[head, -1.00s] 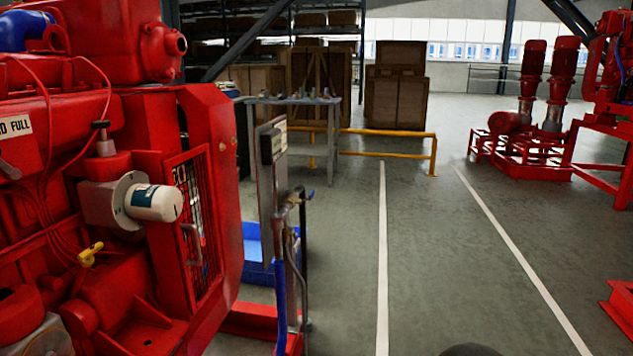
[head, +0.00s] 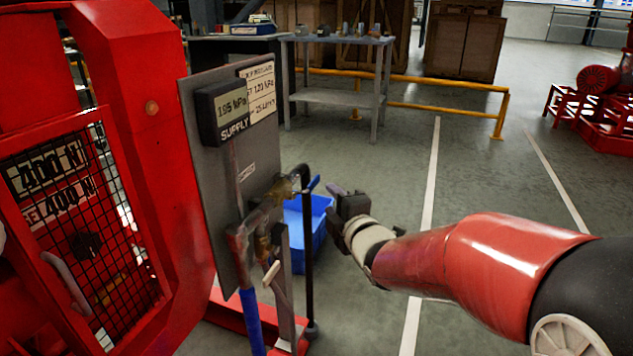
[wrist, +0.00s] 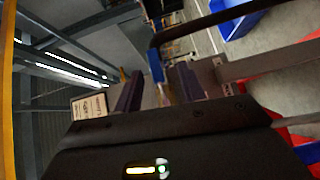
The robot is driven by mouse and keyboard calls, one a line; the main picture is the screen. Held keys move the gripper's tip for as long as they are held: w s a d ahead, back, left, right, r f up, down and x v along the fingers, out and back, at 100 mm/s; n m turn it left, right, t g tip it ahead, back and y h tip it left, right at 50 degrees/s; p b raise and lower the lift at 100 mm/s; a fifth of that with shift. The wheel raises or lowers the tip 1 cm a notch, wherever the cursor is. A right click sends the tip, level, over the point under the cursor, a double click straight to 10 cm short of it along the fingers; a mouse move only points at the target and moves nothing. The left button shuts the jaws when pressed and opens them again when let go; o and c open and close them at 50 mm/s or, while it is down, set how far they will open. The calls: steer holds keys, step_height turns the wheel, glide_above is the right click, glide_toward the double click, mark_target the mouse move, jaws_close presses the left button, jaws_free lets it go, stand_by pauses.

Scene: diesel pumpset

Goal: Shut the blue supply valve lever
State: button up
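The blue supply valve lever (head: 314,184) sticks up and to the right from a brass valve (head: 285,188) on the pipework in front of a grey panel. In the wrist view the blue lever (wrist: 156,65) shows in the gap between my fingers, with brass behind it. My gripper (head: 333,196) is just right of the lever in the head view, pointing left toward it. Its two dark fingers are apart in the wrist view (wrist: 158,88). I see no clear contact with the lever.
The panel carries a supply display (head: 231,110) reading about 195 kPa. A dark bent pipe (head: 307,250) stands beside the valve, and a blue hose (head: 251,320) hangs below. A blue bin (head: 318,225) lies behind. The red engine guard (head: 150,120) blocks the left.

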mark_target(316, 184)
steer(key=shift+n+t+y, duration=0.3)
steer(key=shift+n+y, duration=0.1)
steer(key=shift+n, duration=0.2)
steer(key=x, duration=0.8)
steer(key=shift+a+r, duration=0.3)
steer(key=shift+a, duration=0.15)
steer(key=shift+c, duration=0.4)
jaws_close()
